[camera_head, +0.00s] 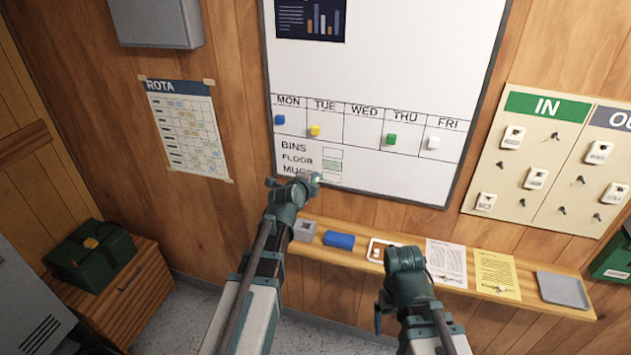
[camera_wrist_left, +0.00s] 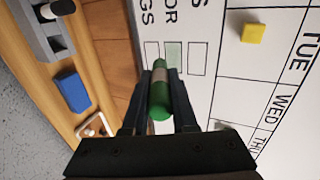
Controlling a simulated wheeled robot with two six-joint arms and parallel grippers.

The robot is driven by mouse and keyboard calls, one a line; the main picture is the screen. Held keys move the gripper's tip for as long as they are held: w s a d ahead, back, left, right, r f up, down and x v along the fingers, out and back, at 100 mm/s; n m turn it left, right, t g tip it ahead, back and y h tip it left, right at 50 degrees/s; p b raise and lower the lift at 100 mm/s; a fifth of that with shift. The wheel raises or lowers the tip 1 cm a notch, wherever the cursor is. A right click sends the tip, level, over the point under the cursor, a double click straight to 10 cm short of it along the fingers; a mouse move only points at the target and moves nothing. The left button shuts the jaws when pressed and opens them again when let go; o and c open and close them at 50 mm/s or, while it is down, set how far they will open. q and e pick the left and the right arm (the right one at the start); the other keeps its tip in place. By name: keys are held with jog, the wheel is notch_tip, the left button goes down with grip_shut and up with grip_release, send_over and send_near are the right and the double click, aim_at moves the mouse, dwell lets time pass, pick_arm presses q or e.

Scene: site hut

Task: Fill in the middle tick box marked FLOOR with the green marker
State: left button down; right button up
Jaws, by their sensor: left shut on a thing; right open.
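The whiteboard (camera_head: 400,60) carries three tick boxes beside BINS, FLOOR and MUGS. The middle FLOOR box (camera_head: 332,165) has a pale green fill; it also shows green in the left wrist view (camera_wrist_left: 173,55). The BINS box (camera_wrist_left: 198,58) and MUGS box (camera_wrist_left: 152,50) look white. My left gripper (camera_head: 312,181) is shut on the green marker (camera_wrist_left: 160,98), which points at the board near the lower end of the FLOOR and MUGS boxes. Whether its tip touches the board I cannot tell. My right gripper (camera_head: 404,262) is open and empty, in front of the shelf.
A wooden shelf (camera_head: 450,281) below the board holds a grey holder (camera_head: 304,231), a blue block (camera_head: 339,240), a white-rimmed tray (camera_head: 372,246), papers and a grey tray (camera_head: 562,290). Coloured magnets sit in the weekday row.

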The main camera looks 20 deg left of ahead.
pick_arm(q)
jog(key=w+b, duration=0.1)
jog(key=w+f+t+b, duration=0.1)
jog(key=shift+w+f+b, duration=0.2)
jog(key=shift+w+b, duration=0.05)
jog(key=shift+b, duration=0.05)
jog(key=shift+w+d+f+t+b, duration=0.1)
jog(key=shift+w+t+b, duration=0.4)
jog(key=shift+w+b, duration=0.45)
jog(key=shift+w, duration=0.1)
jog(key=shift+w, duration=0.7)
jog(key=shift+d, duration=0.1)
jog(key=shift+s+d, duration=0.15)
jog(key=shift+d, duration=0.25)
jog(key=shift+d, duration=0.1)
jog(key=shift+d, duration=0.4)
